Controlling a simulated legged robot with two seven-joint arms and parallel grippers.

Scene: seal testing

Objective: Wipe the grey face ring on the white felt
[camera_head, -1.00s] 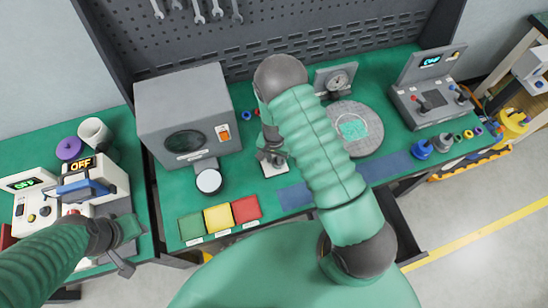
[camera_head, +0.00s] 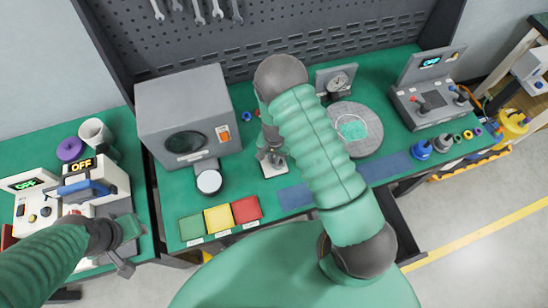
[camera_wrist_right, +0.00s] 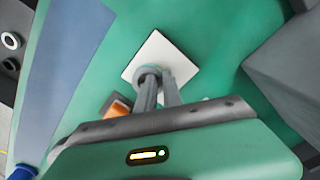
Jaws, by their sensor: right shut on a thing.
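The white felt (camera_head: 274,170) is a small pale square on the green bench, below my right forearm. It also shows in the right wrist view (camera_wrist_right: 178,48) as a tilted square. My right gripper (camera_head: 268,156) is over the felt, its fingers shut on the grey face ring (camera_wrist_right: 149,71). The ring is at the felt's near edge in the wrist view and overlaps it; whether it touches the felt is unclear. The fingers hide part of both. My left gripper (camera_head: 121,262) is at the left bench; its finger gap is not clear.
A grey box machine (camera_head: 187,115) stands left of the felt. Green, yellow and red pads (camera_head: 218,218) lie at the front edge. A blue-grey strip (camera_head: 296,197) and round grey plate (camera_head: 352,130) are nearby. A control console (camera_head: 433,100) stands at right, with several rings and fittings before it.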

